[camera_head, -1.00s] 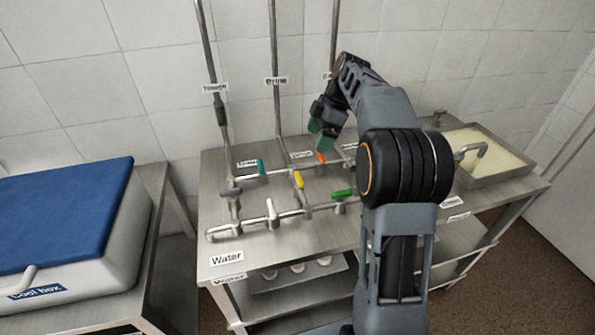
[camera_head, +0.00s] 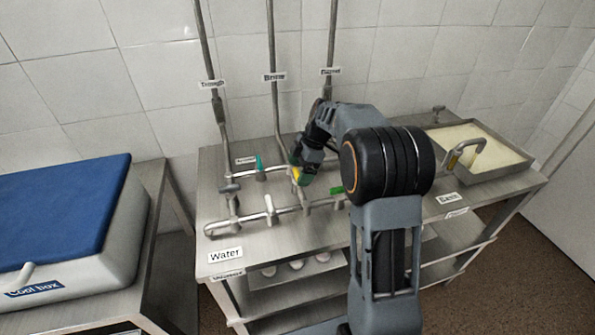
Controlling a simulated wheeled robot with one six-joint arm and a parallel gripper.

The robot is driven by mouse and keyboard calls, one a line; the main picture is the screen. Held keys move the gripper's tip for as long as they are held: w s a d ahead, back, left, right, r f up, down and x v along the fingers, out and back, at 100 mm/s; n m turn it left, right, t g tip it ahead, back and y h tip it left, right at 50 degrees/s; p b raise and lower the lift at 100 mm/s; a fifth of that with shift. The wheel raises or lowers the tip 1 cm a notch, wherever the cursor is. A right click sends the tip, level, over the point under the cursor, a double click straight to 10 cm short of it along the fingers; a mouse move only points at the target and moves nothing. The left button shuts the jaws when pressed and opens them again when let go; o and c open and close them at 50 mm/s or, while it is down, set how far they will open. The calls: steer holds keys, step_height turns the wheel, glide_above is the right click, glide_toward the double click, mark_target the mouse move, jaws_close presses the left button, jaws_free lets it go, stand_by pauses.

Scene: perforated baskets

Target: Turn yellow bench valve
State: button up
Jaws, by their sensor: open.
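The yellow valve handle (camera_head: 295,174) sits on the pipework in the middle of the steel bench. It is partly hidden by my gripper (camera_head: 302,178), which is at the handle from the right and above. My gripper is open, with its fingers pointing down and left. I cannot tell whether the fingers touch the handle or stand on either side of it.
A teal valve (camera_head: 260,163), a grey valve (camera_head: 230,188), a white valve (camera_head: 270,208) and a green valve (camera_head: 336,190) surround it on the pipes. Vertical pipes (camera_head: 271,100) rise behind. A tray of pale liquid (camera_head: 500,158) stands at right; a blue-lidded cool box (camera_head: 65,205) stands left.

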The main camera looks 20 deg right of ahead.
steer(key=shift+a+f, duration=0.2)
steer(key=shift+f, duration=0.2)
steer(key=shift+c, duration=0.3)
